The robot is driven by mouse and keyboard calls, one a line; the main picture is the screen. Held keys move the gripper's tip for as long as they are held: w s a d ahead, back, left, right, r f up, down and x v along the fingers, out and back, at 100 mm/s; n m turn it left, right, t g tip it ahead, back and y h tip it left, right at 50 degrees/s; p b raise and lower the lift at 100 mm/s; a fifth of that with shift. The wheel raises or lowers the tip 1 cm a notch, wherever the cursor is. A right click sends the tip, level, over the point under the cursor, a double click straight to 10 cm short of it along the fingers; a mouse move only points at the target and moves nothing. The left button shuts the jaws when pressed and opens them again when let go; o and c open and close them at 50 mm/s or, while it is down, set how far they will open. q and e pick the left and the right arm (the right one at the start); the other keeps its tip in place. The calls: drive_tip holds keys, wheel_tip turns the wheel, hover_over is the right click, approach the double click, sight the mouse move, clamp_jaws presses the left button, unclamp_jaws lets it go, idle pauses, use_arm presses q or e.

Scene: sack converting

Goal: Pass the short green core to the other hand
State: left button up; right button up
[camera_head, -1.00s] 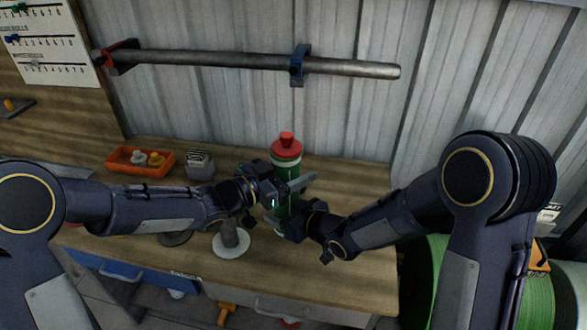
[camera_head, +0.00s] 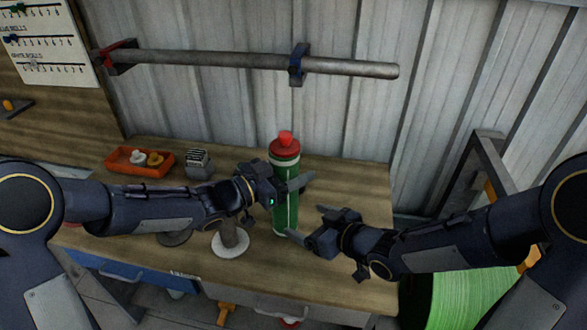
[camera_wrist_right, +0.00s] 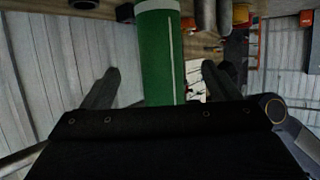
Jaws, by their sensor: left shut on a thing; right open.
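The green core (camera_head: 283,210) stands upright with a red knobbed top (camera_head: 285,147) and a thin pale stripe. My left gripper (camera_head: 288,188) is shut on it at its upper half from the left. I cannot tell whether its lower end touches the bench. My right gripper (camera_head: 304,221) is open and empty, to the right of the core's lower part and apart from it. In the right wrist view the green core (camera_wrist_right: 163,60) shows upright beyond and between the open fingers (camera_wrist_right: 160,72).
The wooden bench (camera_head: 360,200) is bare to the right. An orange tray (camera_head: 125,168) with small parts and a grey holder (camera_head: 198,165) stand at the back left. A grey post on a white round base (camera_head: 231,245) is left of the core. A metal bar (camera_head: 220,62) hangs on the wall.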

drive_tip(key=s+d+r+m+g+h, duration=0.1)
drive_tip(key=s+d+r+m+h, duration=0.15)
drive_tip(key=s+d, duration=0.35)
drive_tip(key=s+d+r+m+h, duration=0.1)
drive_tip(key=s+d+m+h, duration=0.25)
drive_tip(key=d, duration=0.45)
drive_tip(key=s+a+m+g+y, duration=0.1)
drive_tip(key=s+m+g, duration=0.2)
drive_tip(key=s, duration=1)
drive_tip(key=shift+a+r+g+y, duration=0.3)
drive_tip(key=shift+a+r+g, duration=0.05)
drive_tip(key=shift+r+g, duration=0.15)
drive_tip(key=shift+a+f, duration=0.1)
